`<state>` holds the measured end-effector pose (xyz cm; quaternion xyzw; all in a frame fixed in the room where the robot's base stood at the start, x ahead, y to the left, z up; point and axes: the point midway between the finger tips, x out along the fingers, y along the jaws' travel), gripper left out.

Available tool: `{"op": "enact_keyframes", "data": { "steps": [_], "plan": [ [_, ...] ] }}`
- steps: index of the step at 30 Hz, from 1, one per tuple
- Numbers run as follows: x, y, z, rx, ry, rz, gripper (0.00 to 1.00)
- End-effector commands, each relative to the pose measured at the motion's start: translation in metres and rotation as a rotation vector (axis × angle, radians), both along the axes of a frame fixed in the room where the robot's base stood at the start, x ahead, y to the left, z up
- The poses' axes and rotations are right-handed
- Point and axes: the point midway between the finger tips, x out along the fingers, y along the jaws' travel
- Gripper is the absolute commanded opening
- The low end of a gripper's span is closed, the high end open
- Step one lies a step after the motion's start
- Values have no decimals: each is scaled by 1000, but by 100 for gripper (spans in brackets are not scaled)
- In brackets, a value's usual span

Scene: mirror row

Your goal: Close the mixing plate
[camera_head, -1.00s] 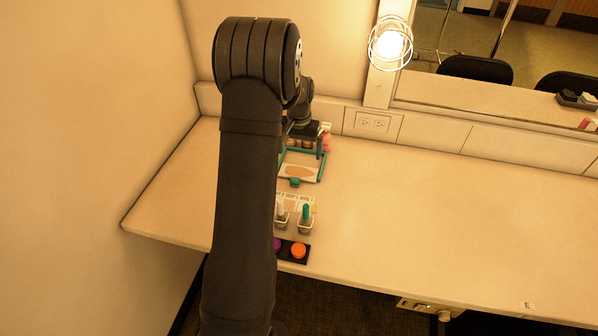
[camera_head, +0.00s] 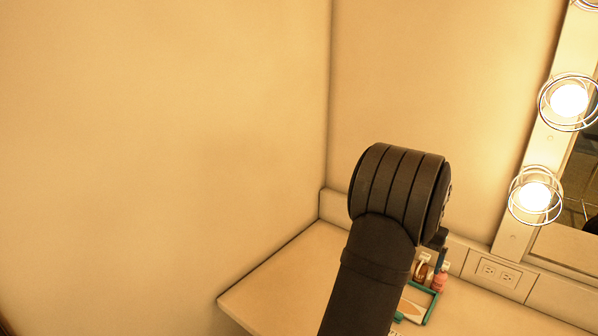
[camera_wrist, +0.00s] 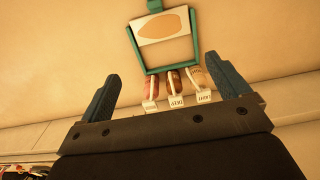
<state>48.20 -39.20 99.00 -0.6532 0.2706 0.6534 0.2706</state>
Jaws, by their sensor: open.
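The mixing plate is a teal frame (camera_wrist: 146,58) with a white panel (camera_wrist: 151,35) bearing a tan oval. In the wrist view the panel fills the far part of the frame; the nearer part shows a plain counter-coloured surface. A teal tab (camera_wrist: 154,5) sticks out past the panel's far edge. In the head view the teal frame (camera_head: 431,304) shows at the bottom, partly hidden by my arm. My gripper (camera_wrist: 162,67) is open and empty, its dark fingers wide apart. In the wrist view they point towards the frame without visible contact. The head view mostly hides my gripper behind my arm.
Several small bottles with labels (camera_wrist: 173,82) stand by the frame's near edge in the wrist view, between my fingers in the picture. A pink bottle (camera_head: 439,278) shows in the head view. Walls close the counter's left corner. A wall outlet (camera_head: 498,273) and lit bulbs (camera_head: 535,196) are at right.

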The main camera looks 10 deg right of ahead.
Motion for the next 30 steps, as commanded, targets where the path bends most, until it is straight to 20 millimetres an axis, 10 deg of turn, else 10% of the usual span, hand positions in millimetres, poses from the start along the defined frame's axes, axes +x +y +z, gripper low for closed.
{"op": "enact_keyframes", "data": {
  "steps": [8,14,22,30],
  "plan": [
    [6,5,-2,7,-24,0,37],
    [56,45,-12,63,-262,-23,0],
    [127,96,-9,93,-683,-257,0],
    [123,98,-17,-23,-875,-675,0]
  ]
}}
